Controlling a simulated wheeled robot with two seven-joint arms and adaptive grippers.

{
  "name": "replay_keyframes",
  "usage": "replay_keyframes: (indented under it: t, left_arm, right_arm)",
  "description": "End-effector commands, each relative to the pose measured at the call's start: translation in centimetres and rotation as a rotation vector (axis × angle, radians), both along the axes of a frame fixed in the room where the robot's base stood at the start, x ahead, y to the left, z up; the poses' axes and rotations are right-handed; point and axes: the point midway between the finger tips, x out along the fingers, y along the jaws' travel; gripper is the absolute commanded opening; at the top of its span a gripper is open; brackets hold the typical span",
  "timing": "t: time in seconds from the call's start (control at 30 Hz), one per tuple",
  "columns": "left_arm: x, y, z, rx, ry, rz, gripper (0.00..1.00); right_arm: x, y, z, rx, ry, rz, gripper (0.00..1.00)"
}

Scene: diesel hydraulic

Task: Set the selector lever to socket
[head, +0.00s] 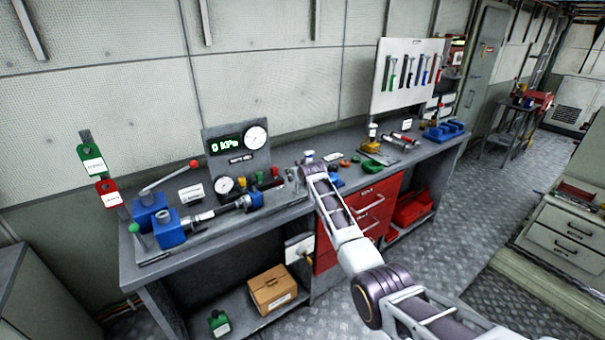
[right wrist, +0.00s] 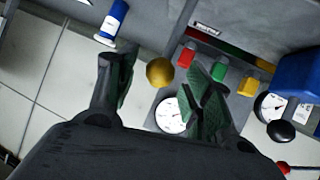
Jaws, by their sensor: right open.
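In the right wrist view, a gold ball knob (right wrist: 160,72) lies in the gap between the fingers of my right gripper (right wrist: 164,66). The gripper is open, and I cannot tell whether it touches the knob. I take this knob for the end of the selector lever; its shaft is hidden. Red (right wrist: 187,55), green (right wrist: 218,71) and yellow (right wrist: 248,87) blocks sit to the right of it. The socket position marking cannot be made out. In the head view my right arm reaches over the bench (head: 345,138), with its gripper small and unclear near the gauge panel (head: 238,157). My left gripper is out of view.
On the bench's left stand blue hydraulic blocks (head: 170,229), a red-knobbed lever (head: 170,178) and a green-knobbed lever (head: 139,229). Hand tools lie to the right of my arm. A cardboard box (head: 272,289) rests on the lower shelf. The floor right of the drawers is clear.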

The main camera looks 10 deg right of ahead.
Motion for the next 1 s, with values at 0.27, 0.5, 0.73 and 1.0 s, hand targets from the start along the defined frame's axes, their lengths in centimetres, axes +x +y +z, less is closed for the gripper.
replay_keyframes:
  t: [0.27, 0.5, 0.73, 1.0]
  left_arm:
    - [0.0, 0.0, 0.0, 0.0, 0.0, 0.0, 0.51]
    - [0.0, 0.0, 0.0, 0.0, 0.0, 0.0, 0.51]
    - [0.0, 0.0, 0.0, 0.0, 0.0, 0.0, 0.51]
    - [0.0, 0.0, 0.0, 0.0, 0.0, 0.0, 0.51]
  right_arm:
    - [-1.2, -0.1, 0.6, 0.0, 0.001, 0.0, 0.51]
    - [-2.4, -0.1, 1.2, -0.001, 0.0, 0.0, 0.51]
    - [-3.6, -0.1, 2.0, -0.001, -0.001, 0.001, 0.51]
    - [-5.1, -0.2, 2.8, -0.001, -0.001, 0.001, 0.51]
